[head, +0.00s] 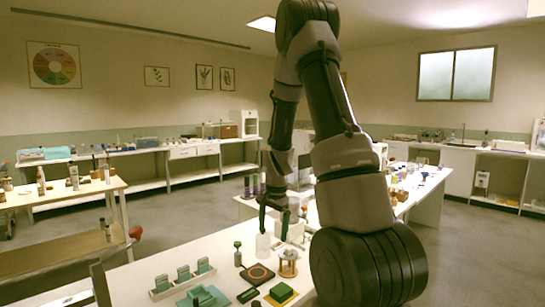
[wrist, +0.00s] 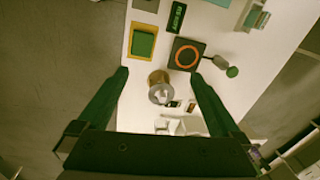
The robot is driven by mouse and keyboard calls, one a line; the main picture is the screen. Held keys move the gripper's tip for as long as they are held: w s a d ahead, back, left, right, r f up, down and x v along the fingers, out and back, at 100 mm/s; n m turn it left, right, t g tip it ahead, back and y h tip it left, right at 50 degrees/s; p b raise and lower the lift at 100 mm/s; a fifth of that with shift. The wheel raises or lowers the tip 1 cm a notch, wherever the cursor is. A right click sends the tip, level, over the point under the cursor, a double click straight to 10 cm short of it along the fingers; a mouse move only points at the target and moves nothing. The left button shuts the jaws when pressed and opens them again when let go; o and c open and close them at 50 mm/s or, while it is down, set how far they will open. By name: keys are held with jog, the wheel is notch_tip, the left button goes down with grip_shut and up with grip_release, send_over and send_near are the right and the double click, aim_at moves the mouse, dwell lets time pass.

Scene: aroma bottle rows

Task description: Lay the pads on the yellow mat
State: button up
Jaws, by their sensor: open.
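The yellow mat (head: 273,301) lies near the front edge of the white table, and its rim also shows in the wrist view (wrist: 133,48). A green square pad (head: 282,291) lies on it, also visible in the wrist view (wrist: 144,43). Teal block-like pieces (head: 203,297) lie to the left in the head view; I cannot tell whether they are pads. My gripper (head: 274,222) is above the table, beyond the mat. In the wrist view its fingers (wrist: 160,75) are apart with nothing held between them.
A black plate with an orange ring (head: 257,274), a dark labelled block (head: 247,295), a round brownish stand (head: 288,262) and a green-topped piece (head: 238,254) stand close together. A white rack with teal pieces (head: 182,279) is at left.

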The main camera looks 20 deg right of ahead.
jog(key=s+a+r+n+t, duration=0.1)
jog(key=s+a+r, duration=0.15)
jog(key=r, duration=0.45)
jog(key=s+a+r+n+t, duration=0.1)
jog(key=s+r+n, duration=0.15)
jog(key=r, duration=0.45)
jog(key=s+a+r+n+t, duration=0.1)
jog(key=s+a+r, duration=0.15)
jog(key=r, duration=0.35)
jog(key=s+a+r+n+t+y, duration=0.1)
jog(key=s+a+r+n+t, duration=0.1)
jog(key=s+r, duration=0.8)
jog(key=s+a+n, duration=0.1)
jog(key=s, duration=0.2)
jog(key=shift+s+a+n+t+y, duration=0.25)
jog(key=shift+s+n+t+y, duration=0.05)
jog(key=shift+n+t, duration=0.1)
